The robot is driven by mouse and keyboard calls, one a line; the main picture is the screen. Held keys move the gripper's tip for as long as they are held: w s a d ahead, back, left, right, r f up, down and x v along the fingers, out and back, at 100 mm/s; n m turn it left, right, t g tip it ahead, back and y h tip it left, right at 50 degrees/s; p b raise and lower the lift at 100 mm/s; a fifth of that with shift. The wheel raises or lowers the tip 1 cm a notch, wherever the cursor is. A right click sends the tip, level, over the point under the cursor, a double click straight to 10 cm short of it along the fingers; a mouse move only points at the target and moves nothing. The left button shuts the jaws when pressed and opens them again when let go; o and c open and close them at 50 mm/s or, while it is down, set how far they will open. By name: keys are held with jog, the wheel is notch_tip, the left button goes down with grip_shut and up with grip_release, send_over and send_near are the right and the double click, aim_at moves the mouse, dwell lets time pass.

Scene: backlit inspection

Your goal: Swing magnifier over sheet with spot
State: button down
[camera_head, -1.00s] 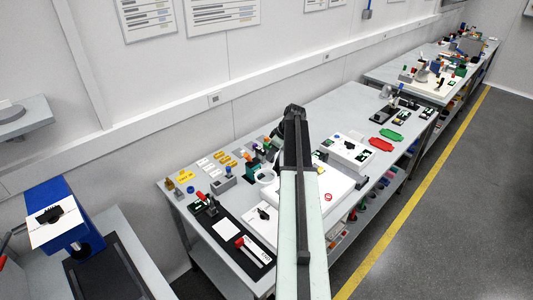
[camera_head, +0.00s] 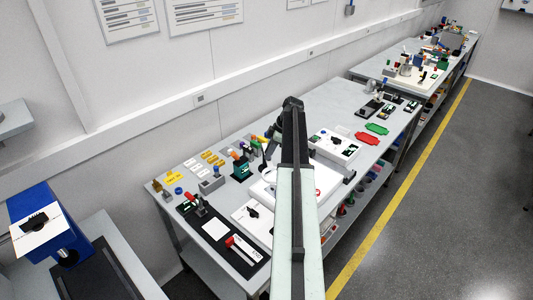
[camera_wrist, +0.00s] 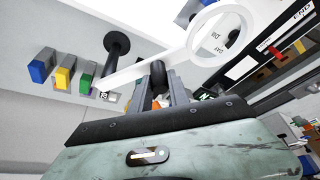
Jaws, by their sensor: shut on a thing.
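The magnifier is a white ring (camera_wrist: 222,33) on a flat white arm (camera_wrist: 135,75) in the wrist view. A black post with a round cap (camera_wrist: 116,44) stands beside the arm. My gripper (camera_wrist: 160,78) is shut on a dark knob (camera_wrist: 158,70) on the magnifier's arm. In the head view my arm hides most of the magnifier and my gripper (camera_head: 277,133). A white light panel (camera_head: 262,190) lies beneath that area. A red circle (camera_head: 317,192) shows at the panel's right, beside my arm. I cannot make out a spot on any sheet.
Blue, yellow and green blocks (camera_wrist: 62,75) stand near the magnifier's arm. A white box (camera_head: 335,145) and red and green trays (camera_head: 367,138) lie at the right.

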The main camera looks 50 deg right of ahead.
jog(key=c, duration=1.3)
grip_release()
jog(key=shift+o, duration=0.2)
jog(key=p+v, duration=0.7)
jog(key=v, duration=0.1)
jog(key=shift+f, duration=0.1)
